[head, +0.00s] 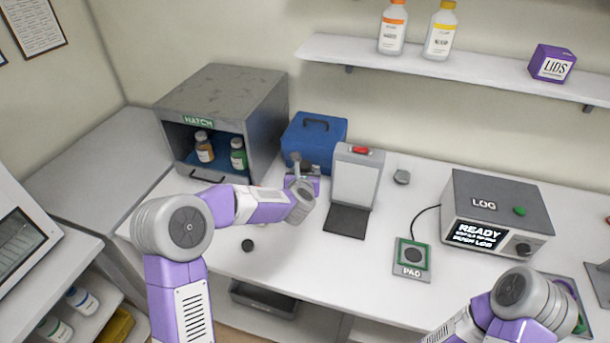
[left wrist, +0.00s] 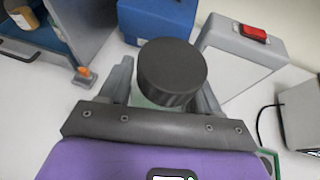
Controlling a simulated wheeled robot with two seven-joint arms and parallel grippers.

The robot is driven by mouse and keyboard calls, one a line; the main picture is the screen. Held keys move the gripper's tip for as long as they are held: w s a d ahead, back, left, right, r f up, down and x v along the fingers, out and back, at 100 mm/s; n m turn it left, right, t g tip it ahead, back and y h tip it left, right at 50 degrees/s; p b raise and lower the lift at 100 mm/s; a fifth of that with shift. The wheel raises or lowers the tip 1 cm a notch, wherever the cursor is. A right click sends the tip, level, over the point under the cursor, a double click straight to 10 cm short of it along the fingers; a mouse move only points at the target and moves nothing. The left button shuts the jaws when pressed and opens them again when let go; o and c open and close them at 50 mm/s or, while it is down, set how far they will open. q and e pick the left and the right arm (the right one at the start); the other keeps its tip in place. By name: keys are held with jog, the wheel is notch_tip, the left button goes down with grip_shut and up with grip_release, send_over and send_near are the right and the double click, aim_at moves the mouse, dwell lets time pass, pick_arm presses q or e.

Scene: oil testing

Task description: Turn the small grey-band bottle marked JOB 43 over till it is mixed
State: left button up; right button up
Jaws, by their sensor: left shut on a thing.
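My left gripper (head: 299,172) is over the counter in front of the blue case, mostly hidden by its own wrist in the head view. In the left wrist view my left gripper (left wrist: 165,95) is shut on a bottle with a round dark cap (left wrist: 172,72). The cap faces the camera, and a little greenish body shows below it between the fingers. Its label and any grey band are hidden, so I cannot read a job number. My right gripper is not in view; only part of my right arm shows at lower right.
The open hatch (head: 222,118) holds an amber bottle (head: 204,149) and a green bottle (head: 238,156). The blue case (head: 314,139) and a grey stand (head: 357,178) are close to my left gripper. The pad (head: 412,257) and log box (head: 497,212) are further right.

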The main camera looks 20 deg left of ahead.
pick_arm(q)
jog(key=shift+d+r+m+y+p, duration=0.1)
jog(key=shift+r+m+y+p, duration=0.1)
jog(key=shift+m+y+p, duration=0.6)
jog(key=shift+m+p, duration=0.1)
jog(key=shift+m, duration=0.1)
jog(key=shift+m+y, duration=0.3)
jog(key=shift+m, duration=0.2)
jog(key=shift+f+m+y, duration=0.15)
jog(key=shift+m+y, duration=0.45)
jog(key=shift+m, duration=0.1)
